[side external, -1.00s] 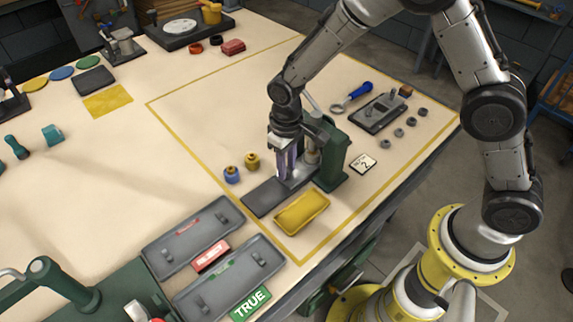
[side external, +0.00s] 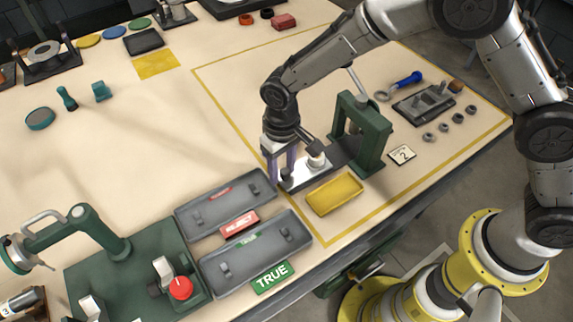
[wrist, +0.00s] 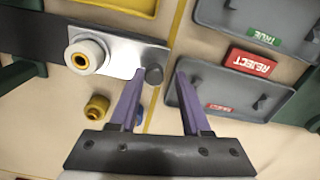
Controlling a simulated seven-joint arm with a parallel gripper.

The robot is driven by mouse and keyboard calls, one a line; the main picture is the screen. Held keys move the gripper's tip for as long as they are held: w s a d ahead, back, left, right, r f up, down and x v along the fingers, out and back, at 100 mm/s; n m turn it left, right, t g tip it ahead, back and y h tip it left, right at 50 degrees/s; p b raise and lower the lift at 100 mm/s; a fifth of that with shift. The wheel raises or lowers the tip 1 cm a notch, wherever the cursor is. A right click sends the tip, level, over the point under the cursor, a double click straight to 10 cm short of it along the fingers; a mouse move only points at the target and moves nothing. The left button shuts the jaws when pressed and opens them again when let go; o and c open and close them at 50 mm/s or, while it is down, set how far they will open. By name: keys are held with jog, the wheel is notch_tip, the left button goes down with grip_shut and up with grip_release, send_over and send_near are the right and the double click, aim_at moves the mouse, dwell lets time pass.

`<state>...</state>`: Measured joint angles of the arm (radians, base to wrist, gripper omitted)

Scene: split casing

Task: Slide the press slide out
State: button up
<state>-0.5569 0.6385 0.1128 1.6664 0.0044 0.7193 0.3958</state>
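The press (side external: 368,135) is a green frame with a lever on a dark track (side external: 342,152). Its slide (side external: 304,176) is a bright metal plate lying on the track, out to the left of the frame. A pale round part with a yellow centre (wrist: 84,57) sits on the slide. A dark knob (wrist: 154,74) stands at the slide's outer end. My gripper (wrist: 159,75) has its purple fingers apart, with the knob between the tips and nearer the left finger. The gap beside the right finger is clear. In the side view my gripper (side external: 280,176) is at the slide's outer end.
A yellow tray (side external: 335,194) lies right beside the track. Two grey trays, with a REJECT label (side external: 239,224) and a TRUE label (side external: 273,277), lie left of it. A yellow bush (wrist: 97,107) and a blue piece (wrist: 139,122) stand close to my left finger.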

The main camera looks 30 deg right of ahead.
jog(key=shift+o, duration=1.1)
jog(key=shift+w+r, duration=0.1)
jog(key=shift+d, duration=0.1)
notch_tip(320, 180, up, 14)
